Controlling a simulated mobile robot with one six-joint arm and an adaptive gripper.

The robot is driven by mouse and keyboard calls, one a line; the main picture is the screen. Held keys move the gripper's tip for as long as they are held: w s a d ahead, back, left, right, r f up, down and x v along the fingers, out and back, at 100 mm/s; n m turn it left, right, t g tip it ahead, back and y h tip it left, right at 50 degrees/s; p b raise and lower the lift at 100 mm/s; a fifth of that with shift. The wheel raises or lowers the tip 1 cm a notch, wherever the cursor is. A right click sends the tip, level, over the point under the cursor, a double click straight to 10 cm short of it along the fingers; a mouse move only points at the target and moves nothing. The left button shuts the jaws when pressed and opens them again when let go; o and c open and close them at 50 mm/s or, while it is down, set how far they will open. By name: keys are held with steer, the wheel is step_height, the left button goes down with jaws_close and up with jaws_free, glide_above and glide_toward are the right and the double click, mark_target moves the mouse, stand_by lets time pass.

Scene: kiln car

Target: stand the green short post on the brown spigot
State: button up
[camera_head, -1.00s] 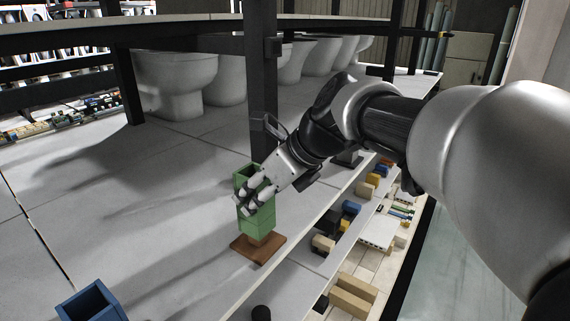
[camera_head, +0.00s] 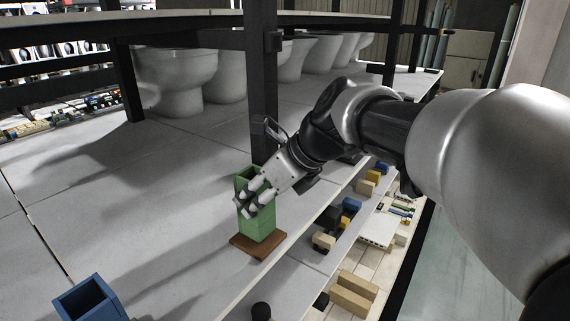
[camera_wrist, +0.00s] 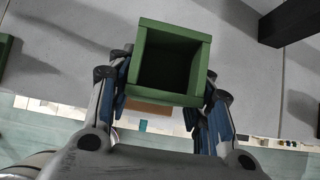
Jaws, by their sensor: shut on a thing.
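The green short post (camera_head: 261,229) is a hollow square tube standing upright in my gripper (camera_head: 254,200). The fingers are shut on its upper part. Its lower end is down at the square brown base of the spigot (camera_head: 240,245), over the upright part, which is now hidden. I cannot tell whether the post rests fully on the base. In the wrist view the open top of the post (camera_wrist: 165,97) shows between the fingers, and a strip of the brown base (camera_wrist: 150,109) shows beyond its near side.
A blue hollow post (camera_head: 92,301) stands at the lower left. A black upright (camera_head: 260,90) rises behind my gripper, with white toilets (camera_head: 175,80) beyond. The deck edge runs close on the right, above a lower level with loose blocks (camera_head: 352,292).

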steer(key=shift+f+b, duration=0.45)
steer(key=shift+f, duration=0.3)
stand_by(0.4)
steer(key=o, duration=1)
steer(key=shift+c, duration=0.2)
steer(key=o, duration=0.4)
steer(key=shift+o, duration=0.2)
steer(key=shift+s+f, duration=0.1)
steer(key=shift+f, duration=0.05)
steer(key=p+v, duration=0.3)
steer(key=v, duration=0.5)
steer(key=shift+p, duration=0.3)
